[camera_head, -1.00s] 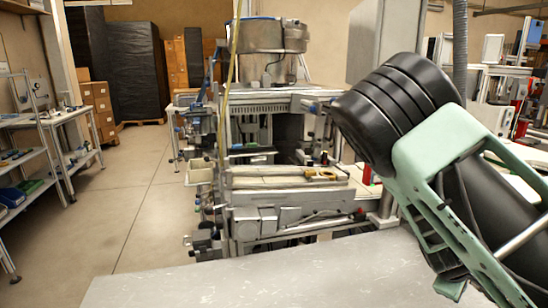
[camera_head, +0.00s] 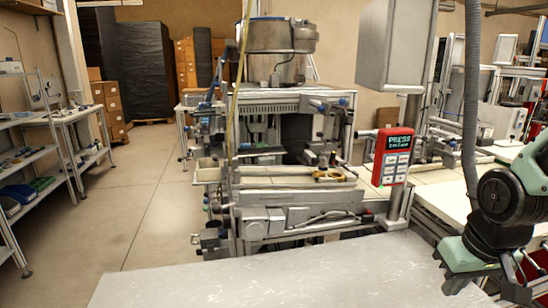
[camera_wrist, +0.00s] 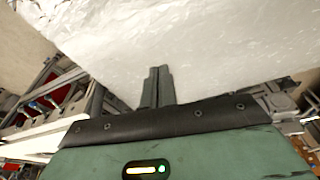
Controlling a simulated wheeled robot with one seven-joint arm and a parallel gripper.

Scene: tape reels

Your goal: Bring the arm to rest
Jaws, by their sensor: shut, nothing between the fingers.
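My gripper (camera_wrist: 159,74) shows in the wrist view with its two dark fingers together and nothing between them. A pale, marbled grey worktop (camera_wrist: 215,45) lies beyond the fingers in that view. In the head view my green and black arm is folded at the right edge. The green hand hangs low there, beside the right part of the worktop (camera_head: 260,275). The fingertips are hard to make out in that view. I see no tape reels.
A machine (camera_head: 300,195) with a metal drum (camera_head: 275,50) stands behind the worktop. A red control box (camera_head: 391,157) and a grey cabinet (camera_head: 395,45) are right of it. Shelves (camera_head: 30,150) stand at the left. The floor (camera_head: 135,205) between is clear, and the worktop looks bare.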

